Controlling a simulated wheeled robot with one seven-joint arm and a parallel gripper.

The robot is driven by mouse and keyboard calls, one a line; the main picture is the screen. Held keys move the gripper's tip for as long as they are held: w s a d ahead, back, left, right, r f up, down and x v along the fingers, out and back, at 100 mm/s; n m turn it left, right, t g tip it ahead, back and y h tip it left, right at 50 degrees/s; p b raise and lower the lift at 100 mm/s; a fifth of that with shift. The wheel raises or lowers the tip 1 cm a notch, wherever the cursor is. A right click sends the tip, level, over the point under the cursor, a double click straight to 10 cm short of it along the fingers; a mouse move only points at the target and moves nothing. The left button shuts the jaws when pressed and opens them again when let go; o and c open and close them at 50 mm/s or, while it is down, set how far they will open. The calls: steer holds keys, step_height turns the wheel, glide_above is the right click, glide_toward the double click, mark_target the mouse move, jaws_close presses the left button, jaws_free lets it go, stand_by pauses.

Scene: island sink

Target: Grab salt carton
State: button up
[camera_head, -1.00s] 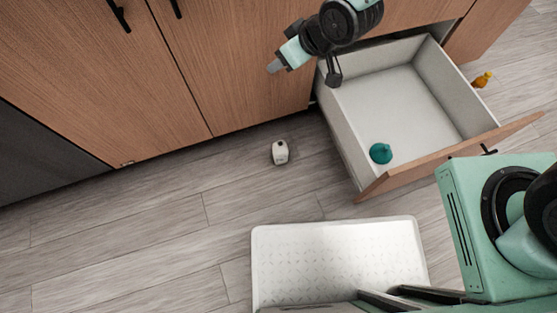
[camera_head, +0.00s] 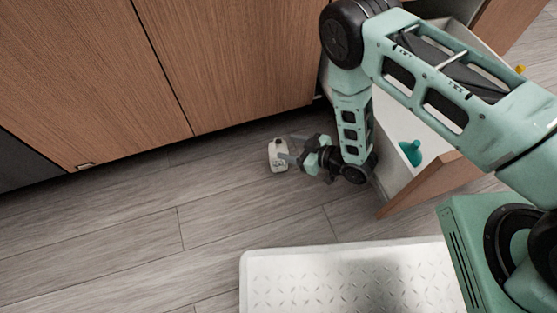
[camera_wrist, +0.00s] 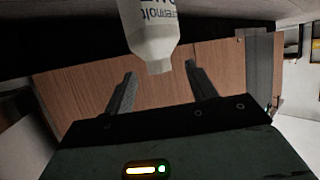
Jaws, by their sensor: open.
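The salt carton (camera_head: 276,157) is small and white and stands on the wood floor in front of the cabinets. In the wrist view the white carton (camera_wrist: 150,30), with dark lettering, shows at the top centre. Its narrow end reaches down to the gap between my fingertips. My gripper (camera_head: 287,149) is open, low beside the carton on its right, and its fingers partly overlap the carton in the head view. In the wrist view my gripper (camera_wrist: 160,70) has its two fingers spread, with nothing clamped between them. Whether a finger touches the carton I cannot tell.
An open drawer (camera_head: 425,180) stands right of my gripper, with a teal object (camera_head: 411,153) inside. A small yellow thing (camera_head: 520,69) is beyond it. Wood cabinet doors (camera_head: 230,60) rise behind the carton. The floor to the left is clear.

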mark_target(283, 145)
steer(key=b+x, duration=0.4)
steer(key=x, duration=0.1)
steer(key=shift+w+a+f, duration=0.15)
steer(key=shift+w+a, duration=0.1)
steer(key=shift+w+a+b, duration=0.35)
steer(key=shift+a+b, duration=0.1)
steer(key=shift+a, duration=0.05)
jaws_close()
